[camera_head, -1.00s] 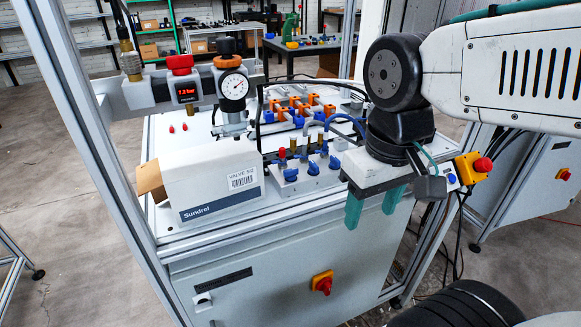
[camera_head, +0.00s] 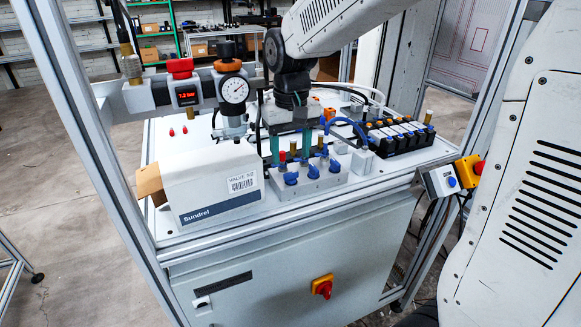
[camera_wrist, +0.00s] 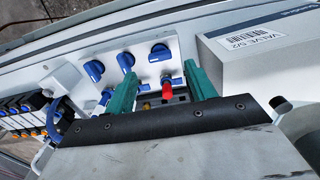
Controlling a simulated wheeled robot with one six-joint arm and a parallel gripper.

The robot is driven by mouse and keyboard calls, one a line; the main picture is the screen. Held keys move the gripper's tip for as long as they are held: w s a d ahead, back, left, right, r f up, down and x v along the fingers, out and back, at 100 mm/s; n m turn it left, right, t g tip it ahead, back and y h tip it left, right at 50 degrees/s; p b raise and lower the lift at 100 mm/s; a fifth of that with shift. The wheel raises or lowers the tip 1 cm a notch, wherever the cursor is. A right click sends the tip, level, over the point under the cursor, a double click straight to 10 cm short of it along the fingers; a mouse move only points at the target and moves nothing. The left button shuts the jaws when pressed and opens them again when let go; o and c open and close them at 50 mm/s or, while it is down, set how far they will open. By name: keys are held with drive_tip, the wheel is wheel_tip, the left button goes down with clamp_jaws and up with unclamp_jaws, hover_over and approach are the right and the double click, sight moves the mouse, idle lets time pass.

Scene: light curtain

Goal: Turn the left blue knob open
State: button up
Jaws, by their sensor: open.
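Three blue knobs stand in a row on a light manifold block (camera_head: 325,186). The left blue knob (camera_head: 291,178) is nearest the white box; in the wrist view it is the rightmost one (camera_wrist: 159,52). The middle knob (camera_head: 313,171) and right knob (camera_head: 334,165) are beside it. My gripper (camera_head: 290,151) has green fingers pointing down, open, just behind the left knob. In the wrist view the gripper (camera_wrist: 160,82) has its fingers apart, with a red-capped fitting (camera_wrist: 166,90) showing between them. The fingers look clear of the left knob; exact depth is unclear.
The white box (camera_head: 210,185) stands just left of the manifold. A pressure gauge (camera_head: 234,89) and a red-topped regulator (camera_head: 184,85) are at the back left. Blue tubing (camera_head: 350,124) and a black valve bank (camera_head: 400,135) are to the right. An aluminium frame surrounds the bench.

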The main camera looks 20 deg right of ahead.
sight(291, 173)
wheel_tip(291, 173, down, 5)
idle(0.3)
drive_tip(key=c, duration=1)
drive_tip(key=shift+o, duration=0.2)
